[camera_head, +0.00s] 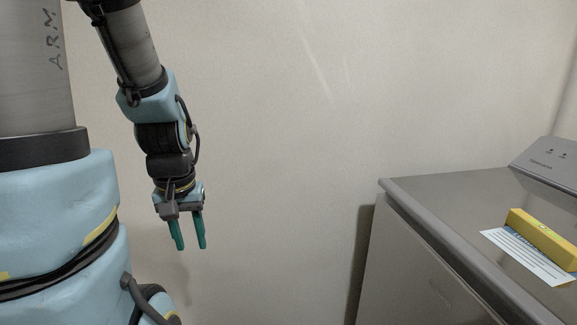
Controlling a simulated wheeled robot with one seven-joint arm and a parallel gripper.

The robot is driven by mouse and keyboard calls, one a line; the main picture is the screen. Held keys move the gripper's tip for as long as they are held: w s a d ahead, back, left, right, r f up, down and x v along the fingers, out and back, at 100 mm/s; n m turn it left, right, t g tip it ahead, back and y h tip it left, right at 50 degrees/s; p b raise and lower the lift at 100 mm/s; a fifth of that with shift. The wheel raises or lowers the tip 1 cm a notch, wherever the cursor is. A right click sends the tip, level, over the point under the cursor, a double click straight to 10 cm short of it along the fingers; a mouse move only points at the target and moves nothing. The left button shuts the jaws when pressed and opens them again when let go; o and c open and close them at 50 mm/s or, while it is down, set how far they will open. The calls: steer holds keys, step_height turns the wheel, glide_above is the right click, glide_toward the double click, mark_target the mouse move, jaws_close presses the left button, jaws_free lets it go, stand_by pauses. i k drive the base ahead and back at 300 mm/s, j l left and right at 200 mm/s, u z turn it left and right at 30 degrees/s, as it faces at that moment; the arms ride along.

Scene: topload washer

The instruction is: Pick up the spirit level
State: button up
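A yellow bar-shaped object (543,238), which looks like the spirit level, lies on top of the grey washer at the right of the head view. My gripper (188,247) hangs pointing down at the left, well away from the washer. Its two green fingers are apart with nothing between them.
The topload washer (440,190) has a flat grey top and a raised control panel (549,160) at its back right. A plain wall (290,120) stands behind. The space between my gripper and the washer is clear.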

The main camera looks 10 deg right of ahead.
mark_target(557, 248)
steer(key=z, duration=1.95)
steer(key=k+j+u, duration=0.25)
steer(key=u, duration=0.15)
steer(key=i+l, duration=0.35)
steer(key=i, duration=0.05)
